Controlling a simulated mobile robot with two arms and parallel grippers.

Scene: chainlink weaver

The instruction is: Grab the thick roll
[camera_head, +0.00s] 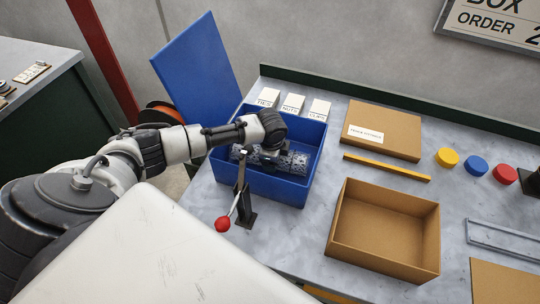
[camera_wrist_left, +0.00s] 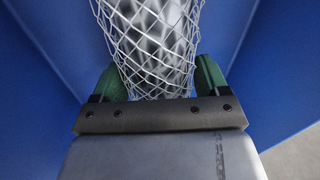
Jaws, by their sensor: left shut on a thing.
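The thick roll (camera_head: 295,160) is a grey wire-mesh roll lying inside the blue bin (camera_head: 270,188). It also shows in the left wrist view (camera_wrist_left: 150,45), where its diamond mesh runs away from the gripper. My left gripper (camera_head: 266,153) reaches down into the bin from the left. In the wrist view its two green fingers (camera_wrist_left: 153,85) sit on either side of the mesh and are shut on it. My own wrist hides part of the roll in the head view. My right gripper does not show.
A lever with a red knob (camera_head: 222,223) stands at the bin's front. An open cardboard box (camera_head: 385,232) is to the right, with a closed box (camera_head: 384,130) behind it. White labelled cards (camera_head: 293,103) stand behind the bin. Yellow, blue and red discs (camera_head: 476,166) lie far right.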

